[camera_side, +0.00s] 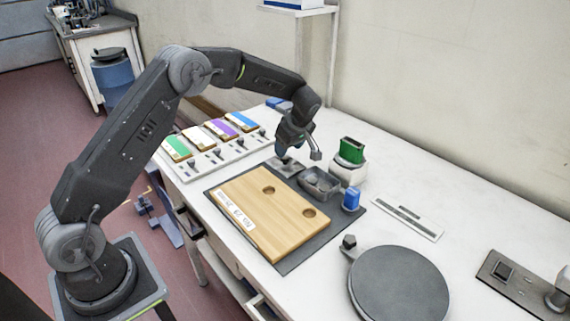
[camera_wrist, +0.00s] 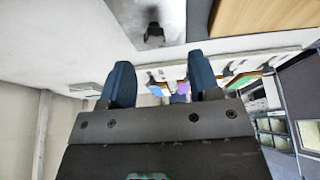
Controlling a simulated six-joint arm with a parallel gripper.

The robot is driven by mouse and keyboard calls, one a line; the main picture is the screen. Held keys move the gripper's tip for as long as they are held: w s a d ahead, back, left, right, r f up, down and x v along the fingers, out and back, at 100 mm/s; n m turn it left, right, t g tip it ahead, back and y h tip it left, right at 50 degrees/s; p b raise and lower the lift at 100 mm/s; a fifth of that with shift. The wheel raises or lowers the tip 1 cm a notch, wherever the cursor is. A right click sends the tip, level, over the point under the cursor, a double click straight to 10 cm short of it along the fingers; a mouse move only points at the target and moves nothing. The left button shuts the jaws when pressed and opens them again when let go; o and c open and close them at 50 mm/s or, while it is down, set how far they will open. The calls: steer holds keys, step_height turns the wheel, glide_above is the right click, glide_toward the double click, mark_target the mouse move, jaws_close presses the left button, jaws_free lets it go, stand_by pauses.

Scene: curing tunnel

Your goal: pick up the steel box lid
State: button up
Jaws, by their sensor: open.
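The steel box lid, a flat grey plate, lies on the dark mat under my gripper in the side view (camera_side: 291,168). A grey plate with a dark knob, which looks like the lid, shows at the top of the wrist view (camera_wrist: 125,12). The open steel box (camera_side: 321,184) stands just right of it. My gripper (camera_side: 290,152) hangs just above the lid, partly hiding it. In the wrist view its two blue fingers (camera_wrist: 161,75) are apart with nothing held between them. I cannot tell whether they touch the lid.
A wooden board (camera_side: 262,212) with two round recesses lies on the dark mat (camera_side: 293,262). A blue block (camera_side: 351,199) and a green-topped white holder (camera_side: 350,160) stand right of the box. Coloured cards (camera_side: 210,135) are behind left; a round dark plate (camera_side: 400,287) is in front.

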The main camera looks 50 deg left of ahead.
mark_target(286, 158)
steer(key=shift+w+x, duration=0.15)
steer(key=shift+x, duration=1.2)
steer(key=shift+w+x, duration=0.15)
steer(key=shift+x, duration=1.15)
steer(key=shift+d, duration=0.1)
steer(key=shift+c, duration=0.5)
steer(key=c, duration=0.9)
